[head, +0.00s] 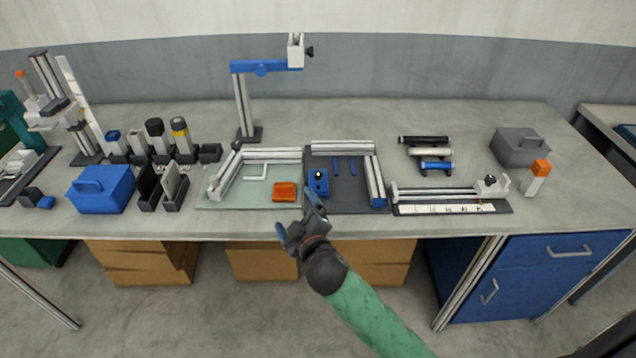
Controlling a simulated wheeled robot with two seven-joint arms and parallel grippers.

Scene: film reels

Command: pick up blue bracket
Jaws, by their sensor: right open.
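My right gripper (298,212) is open and empty at the front edge of the table. One fingertip is just below the blue piece in the picture; I cannot tell whether they touch. Two thin blue strips (352,166) lie on the same mat. My left gripper is not in view.
An orange block (284,192) lies on the pale mat (225,199) to the left. White rails edge both mats. A stand with a blue arm (265,67) rises behind. A ruler fixture (450,208) lies right. A blue box (100,190) stands left.

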